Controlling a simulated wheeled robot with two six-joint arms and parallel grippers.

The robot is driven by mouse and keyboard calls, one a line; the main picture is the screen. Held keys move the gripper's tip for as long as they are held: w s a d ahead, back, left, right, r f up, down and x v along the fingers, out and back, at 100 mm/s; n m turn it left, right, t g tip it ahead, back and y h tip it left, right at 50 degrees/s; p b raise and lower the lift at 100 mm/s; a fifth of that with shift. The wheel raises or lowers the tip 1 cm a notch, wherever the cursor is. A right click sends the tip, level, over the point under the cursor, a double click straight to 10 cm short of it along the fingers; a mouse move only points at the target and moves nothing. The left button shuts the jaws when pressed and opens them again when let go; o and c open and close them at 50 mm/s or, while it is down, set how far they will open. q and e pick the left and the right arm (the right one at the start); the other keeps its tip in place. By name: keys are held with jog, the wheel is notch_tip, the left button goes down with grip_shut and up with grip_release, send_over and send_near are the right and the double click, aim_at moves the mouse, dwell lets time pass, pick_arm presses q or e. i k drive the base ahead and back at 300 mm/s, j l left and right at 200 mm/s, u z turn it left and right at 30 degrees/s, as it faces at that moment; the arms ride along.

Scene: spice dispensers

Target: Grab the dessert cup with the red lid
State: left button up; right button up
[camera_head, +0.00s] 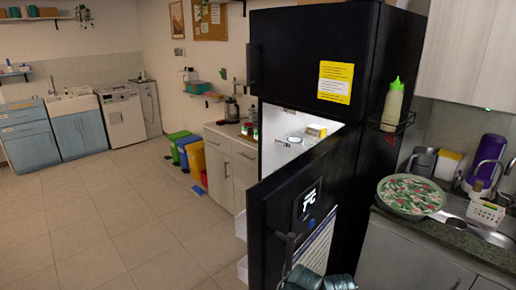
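I cannot make out a dessert cup with a red lid for sure. Small jars (255,133) with red and white parts stand on the counter left of the fridge, too small to identify. The lower fridge door (268,200) stands open, showing a lit compartment with a yellow-topped item (316,131) on a shelf. The lower inside is hidden by the door. A dark gripper-like part (288,241) shows in front of the door, above my teal arm links at the bottom edge. It seems to be my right gripper; its fingers are unclear. My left gripper is not in view.
The black fridge (310,55) stands in the middle. At right, a counter (440,232) holds a patterned round bowl (411,196) and a sink. Coloured bins (190,155) stand by the left counter (228,170). The tiled floor (110,215) at left is clear.

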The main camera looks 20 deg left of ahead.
aim_at(249, 126)
jog(key=k, duration=0.65)
jog(key=j+u, duration=0.15)
jog(key=u, duration=1.95)
jog(key=i, duration=1.45)
jog(key=i+l+z, duration=0.15)
jog(key=i+z, duration=0.25)
jog(key=i, duration=0.25)
jog(key=i+z, duration=0.4)
jog(key=i, duration=0.2)
jog(key=i+j+z, duration=0.25)
jog(key=i+z, duration=0.15)
jog(key=i, duration=0.25)
jog(key=i+j+z, duration=0.1)
jog(key=i+z, duration=0.25)
jog(key=i, duration=1.35)
jog(key=z, duration=1.1)
jog(key=i, duration=0.05)
